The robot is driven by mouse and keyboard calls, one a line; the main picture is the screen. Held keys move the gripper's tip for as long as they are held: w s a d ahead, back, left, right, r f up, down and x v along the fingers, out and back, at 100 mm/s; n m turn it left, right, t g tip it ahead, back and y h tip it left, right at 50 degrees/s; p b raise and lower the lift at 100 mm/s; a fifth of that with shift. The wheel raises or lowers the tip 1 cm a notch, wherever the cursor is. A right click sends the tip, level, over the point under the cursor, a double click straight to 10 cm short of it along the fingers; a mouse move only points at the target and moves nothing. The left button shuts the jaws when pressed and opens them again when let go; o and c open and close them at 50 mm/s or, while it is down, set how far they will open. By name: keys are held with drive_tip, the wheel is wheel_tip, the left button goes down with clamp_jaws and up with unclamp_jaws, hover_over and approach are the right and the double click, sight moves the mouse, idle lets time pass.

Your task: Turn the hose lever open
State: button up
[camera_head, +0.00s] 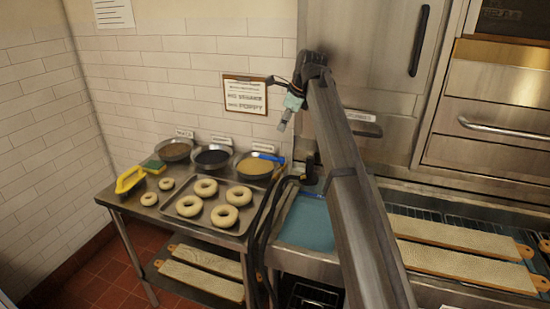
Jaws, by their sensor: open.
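My gripper (284,124) is small in the view and hangs at the end of my bent arm, fingers down, in the air in front of the tiled wall. It is empty and apart from everything below it. Dark hoses (262,225) run down the front between the bagel table and the water basin. A black fitting (309,172) stands at the back left of the basin, partly beside my arm. A blue handle-like piece (268,157) lies by the right bowl. I cannot tell which part is the hose lever, or how it is turned.
A tray (213,221) of bagels stands on the metal table, with several bowls behind it. A yellow tool (130,179) lies at the left. The water basin (306,222) is partly behind my arm. Long boards (455,237) lie at the right. Steel cabinets close the back right.

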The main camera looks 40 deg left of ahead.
drive_tip(key=p+x, duration=0.3)
drive_tip(key=x, duration=1.4)
drive_tip(key=shift+p, duration=0.35)
clamp_jaws()
